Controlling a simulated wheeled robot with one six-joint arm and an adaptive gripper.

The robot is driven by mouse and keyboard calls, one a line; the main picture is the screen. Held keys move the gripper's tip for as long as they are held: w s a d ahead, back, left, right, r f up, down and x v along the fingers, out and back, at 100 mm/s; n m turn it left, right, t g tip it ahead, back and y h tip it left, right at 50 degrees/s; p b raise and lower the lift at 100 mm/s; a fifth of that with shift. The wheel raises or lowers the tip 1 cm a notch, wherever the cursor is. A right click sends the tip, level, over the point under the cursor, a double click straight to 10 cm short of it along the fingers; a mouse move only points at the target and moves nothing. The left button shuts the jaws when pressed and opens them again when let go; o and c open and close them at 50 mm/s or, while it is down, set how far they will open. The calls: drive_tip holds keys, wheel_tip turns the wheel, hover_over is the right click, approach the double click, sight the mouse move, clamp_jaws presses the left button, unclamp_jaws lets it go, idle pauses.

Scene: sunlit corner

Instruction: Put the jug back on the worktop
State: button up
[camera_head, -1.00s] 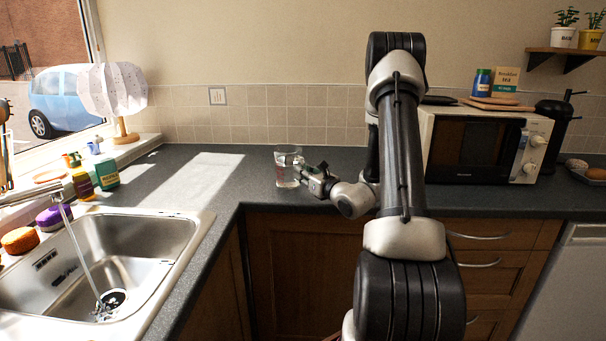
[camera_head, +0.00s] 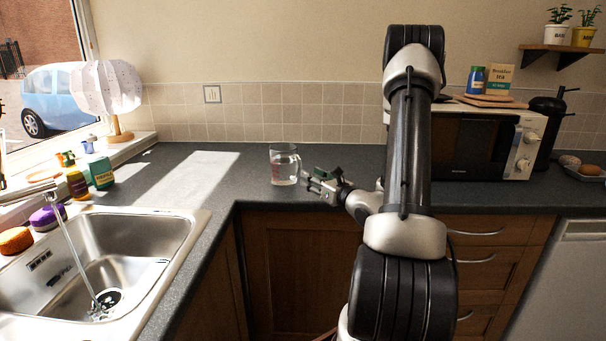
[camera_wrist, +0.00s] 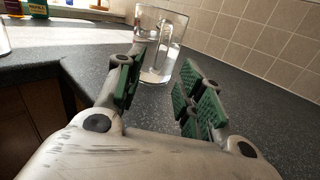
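The glass jug (camera_head: 284,165) stands upright on the dark worktop (camera_head: 340,158), near the inner corner to the right of the sink. It is clear, has red markings and holds some clear liquid. My gripper (camera_head: 309,179) is just to the right of the jug, apart from it, with nothing between its fingers. In the wrist view the green-padded fingers of my gripper (camera_wrist: 164,88) are spread apart, and the jug (camera_wrist: 160,44) stands beyond them with its handle towards me.
A sink (camera_head: 130,240) with running water lies to the left. A microwave (camera_head: 475,145) stands at the right. A lamp (camera_head: 107,90) and bottles stand near the window. The worktop around the jug is clear.

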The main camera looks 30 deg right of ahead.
drive_tip(key=s+a+r+n+g+y, duration=0.3)
drive_tip(key=s+a+n+y, duration=0.15)
drive_tip(key=a, duration=0.35)
drive_tip(key=s+a+r+n+g+y, duration=0.2)
drive_tip(key=s+a+r+n+y, duration=0.3)
drive_tip(key=a, duration=0.3)
drive_tip(key=s+a+n+g, duration=0.9)
drive_tip(key=s+n, duration=0.3)
drive_tip(key=s+d+n+g+h, duration=0.3)
drive_tip(key=s+d+n+h, duration=0.25)
drive_tip(key=s+n, duration=0.3)
drive_tip(key=d+r+n+t+h, duration=0.3)
drive_tip(key=d+r+n+h, duration=0.2)
drive_tip(key=d+r+h, duration=0.1)
drive_tip(key=shift+d, duration=0.55)
